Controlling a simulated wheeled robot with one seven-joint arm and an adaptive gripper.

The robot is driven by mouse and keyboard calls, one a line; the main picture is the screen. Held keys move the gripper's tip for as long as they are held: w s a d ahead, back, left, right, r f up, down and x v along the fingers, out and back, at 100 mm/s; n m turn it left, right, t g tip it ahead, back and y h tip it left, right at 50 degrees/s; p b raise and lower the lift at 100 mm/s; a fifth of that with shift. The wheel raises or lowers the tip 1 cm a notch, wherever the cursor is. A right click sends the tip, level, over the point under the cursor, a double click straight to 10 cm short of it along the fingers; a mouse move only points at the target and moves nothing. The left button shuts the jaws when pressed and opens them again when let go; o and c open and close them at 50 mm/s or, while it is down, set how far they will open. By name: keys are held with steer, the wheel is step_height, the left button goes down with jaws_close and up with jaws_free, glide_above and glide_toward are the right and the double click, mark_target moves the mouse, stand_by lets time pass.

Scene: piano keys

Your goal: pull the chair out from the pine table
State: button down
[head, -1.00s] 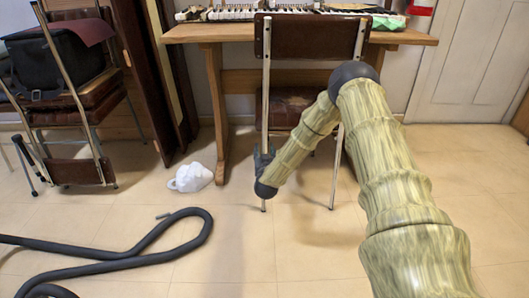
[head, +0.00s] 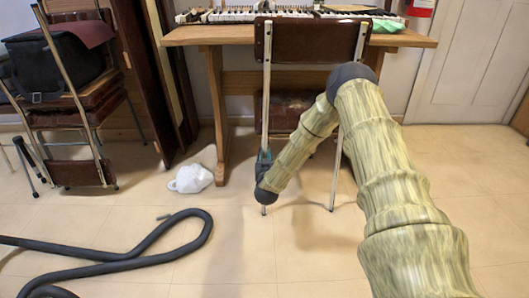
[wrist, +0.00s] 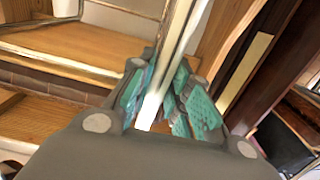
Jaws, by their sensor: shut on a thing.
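The chair with a dark brown backrest (head: 308,40) and pale metal legs stands at the front of the pine table (head: 210,34). Its seat shows below the tabletop, partly behind my arm. My gripper (head: 265,158) is low at the chair's left upright. In the wrist view, the pale metal upright (wrist: 178,50) runs between the teal-padded fingers of my gripper (wrist: 160,100), which are shut on it. My forearm hides part of the chair's right side and seat.
A keyboard (head: 290,13) lies on the table. Stacked chairs (head: 75,90) stand far left. A door (head: 470,65) is at right. Floor in front of the chair is clear.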

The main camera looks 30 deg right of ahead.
steer(key=shift+p+v, duration=0.8)
steer(key=shift+v, duration=1.05)
steer(key=shift+a, duration=0.1)
steer(key=p+v, duration=0.2)
steer(key=v, duration=0.3)
steer(key=shift+s+a, duration=0.1)
steer(key=p+v, duration=0.4)
steer(key=v, duration=0.6)
stand_by(0.7)
steer(key=shift+s, duration=0.2)
steer(key=c, duration=1)
jaws_free()
steer(key=shift+c, duration=0.2)
